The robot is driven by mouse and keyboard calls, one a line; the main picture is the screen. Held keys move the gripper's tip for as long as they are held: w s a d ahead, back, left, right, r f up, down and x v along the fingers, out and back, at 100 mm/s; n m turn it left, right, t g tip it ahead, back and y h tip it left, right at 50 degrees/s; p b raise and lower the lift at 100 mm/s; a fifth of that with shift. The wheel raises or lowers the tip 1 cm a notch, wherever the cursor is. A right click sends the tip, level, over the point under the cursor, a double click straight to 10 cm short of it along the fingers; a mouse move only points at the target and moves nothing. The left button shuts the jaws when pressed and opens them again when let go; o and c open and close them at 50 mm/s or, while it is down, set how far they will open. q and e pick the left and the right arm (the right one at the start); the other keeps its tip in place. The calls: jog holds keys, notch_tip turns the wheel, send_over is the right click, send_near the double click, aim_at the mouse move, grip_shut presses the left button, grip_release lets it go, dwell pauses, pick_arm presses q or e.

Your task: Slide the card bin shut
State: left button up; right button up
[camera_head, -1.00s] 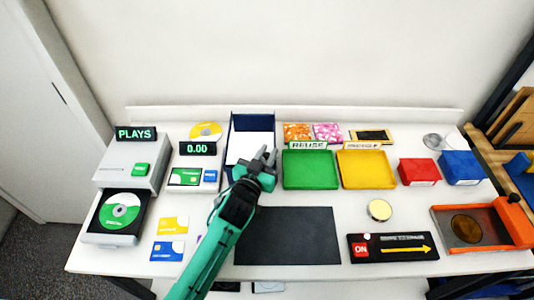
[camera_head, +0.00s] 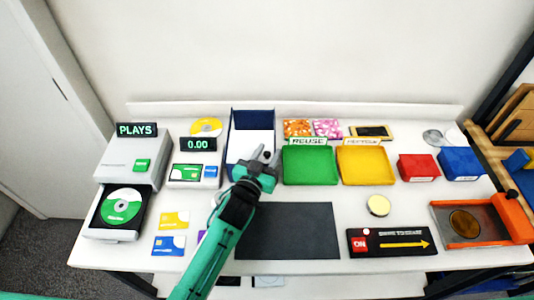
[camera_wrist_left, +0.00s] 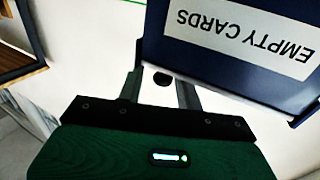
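The card bin (camera_head: 238,120) is dark blue with a white inside face, standing at the back of the table, left of the green tray. In the left wrist view its blue front (camera_wrist_left: 215,62) carries a white label reading "EMPTY CARDS", upside down there. A small dark knob (camera_wrist_left: 161,78) shows below the label. My left gripper (camera_head: 262,156) is at the bin's front right. In the left wrist view my left gripper (camera_wrist_left: 160,92) has its fingers apart, one on each side of the knob, with gaps showing. My right gripper is out of view.
A card reader (camera_head: 194,175) and a disc player (camera_head: 130,160) with its disc drawer out stand left. Green (camera_head: 310,165) and yellow (camera_head: 366,167) trays stand right. A dark mat (camera_head: 300,230) lies in front, partly under my left arm.

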pick_arm(q)
jog(key=shift+s+a+f, duration=0.1)
jog(key=shift+s, duration=0.1)
jog(key=b+v, duration=0.3)
jog(key=v, duration=1)
jog(key=shift+s, duration=0.2)
jog(key=shift+a, duration=0.1)
